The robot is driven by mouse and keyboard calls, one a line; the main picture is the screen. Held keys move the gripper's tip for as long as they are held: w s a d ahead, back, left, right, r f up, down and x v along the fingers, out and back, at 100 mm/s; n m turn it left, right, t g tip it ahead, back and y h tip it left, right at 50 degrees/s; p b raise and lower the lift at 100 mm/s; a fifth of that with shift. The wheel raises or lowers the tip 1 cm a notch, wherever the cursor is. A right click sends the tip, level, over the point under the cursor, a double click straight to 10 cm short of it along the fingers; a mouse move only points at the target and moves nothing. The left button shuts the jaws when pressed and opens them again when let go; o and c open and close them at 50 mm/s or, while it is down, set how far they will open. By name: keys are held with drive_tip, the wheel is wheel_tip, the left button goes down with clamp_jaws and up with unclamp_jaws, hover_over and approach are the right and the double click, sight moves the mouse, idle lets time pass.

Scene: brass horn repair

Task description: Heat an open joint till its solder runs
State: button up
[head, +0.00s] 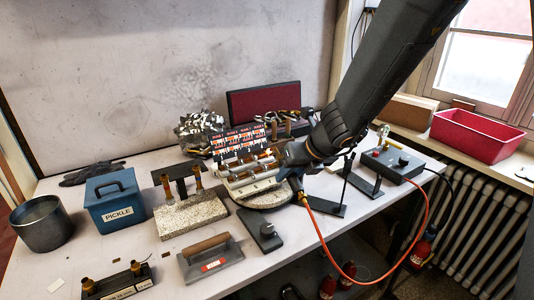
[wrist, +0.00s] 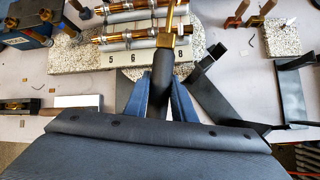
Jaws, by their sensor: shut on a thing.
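My gripper (wrist: 160,85) is shut on the black handle of a torch (wrist: 162,92); its blue fingers flank the handle. I cannot tell whether the tip touches a tube, and no flame shows. In the head view my gripper (head: 284,157) is at the right end of the tube rack (head: 250,183), and an orange hose (head: 320,240) hangs below it. The state of the solder is too small to tell.
A blue pickle box (head: 115,205), a grey pot (head: 42,222) and a speckled block with brass posts (head: 190,216) stand left. A control box (head: 394,165) is right, with black stands (head: 365,180) nearby. A handled metal block (head: 210,262) lies at the front edge.

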drive_tip(key=p+v, duration=0.3)
drive_tip(key=v, duration=0.1)
drive_tip(key=a+p+v, duration=0.1)
drive_tip(key=p+v, duration=0.2)
drive_tip(key=a+r+p+v, duration=0.1)
drive_tip(key=p+v, duration=0.3)
drive_tip(key=shift+s+a+r, duration=0.1)
drive_tip(key=shift+s+r, duration=0.1)
drive_tip(key=shift+r, duration=0.15)
drive_tip(key=shift+f, duration=0.1)
